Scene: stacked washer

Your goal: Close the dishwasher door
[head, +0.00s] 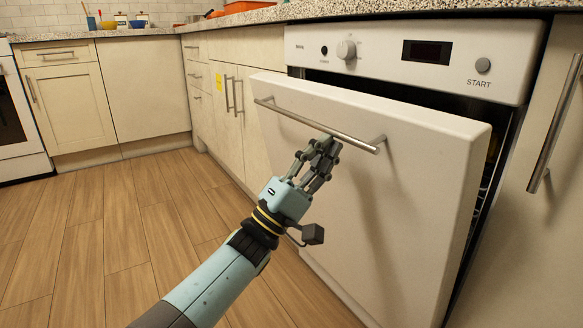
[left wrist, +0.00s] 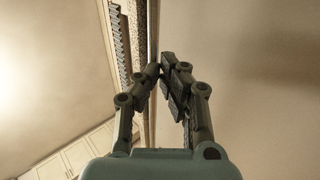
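The white dishwasher door (head: 385,200) is partly open. Its top edge leans out from the control panel, leaving a dark gap behind it, and the door's face fills the right of the left wrist view (left wrist: 255,90). A metal bar handle (head: 285,112) runs across its upper front. My left gripper (head: 323,145) is at the door's front, by the right half of the handle, overlapping it in the head view. In the left wrist view its fingertips (left wrist: 163,72) come together with nothing clearly seen between them. Whether they touch the handle or door is unclear. My right gripper is out of view.
The control panel (head: 415,55) and stone counter (head: 420,8) are above the door. Cream cabinets with bar handles (head: 72,105) stand to the left, and another cabinet (head: 545,220) is at the right. The wooden floor (head: 110,240) at left is clear.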

